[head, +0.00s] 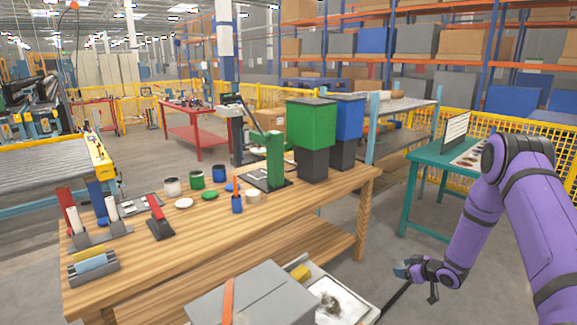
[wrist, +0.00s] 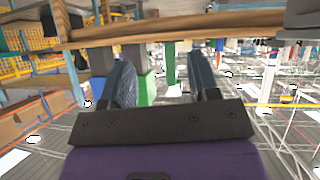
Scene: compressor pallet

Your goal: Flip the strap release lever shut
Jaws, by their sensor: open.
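My gripper (head: 403,271) hangs at the end of my purple arm, right of the wooden workbench and near a white tray. In the wrist view my gripper (wrist: 160,72) shows two dark fingers spread wide with nothing between them. A grey box (head: 262,290) with an orange strap (head: 228,300) across it sits at the bottom of the head view, left of my gripper and apart from it. I cannot make out a strap release lever in either view; it is hidden or too small to tell.
The wooden workbench (head: 215,235) holds levered blocks, small pots, a green press (head: 274,160) and green and blue bins. A white tray (head: 350,308) lies beside the grey box. A teal table (head: 425,195) stands behind my arm. Floor between bench and teal table is clear.

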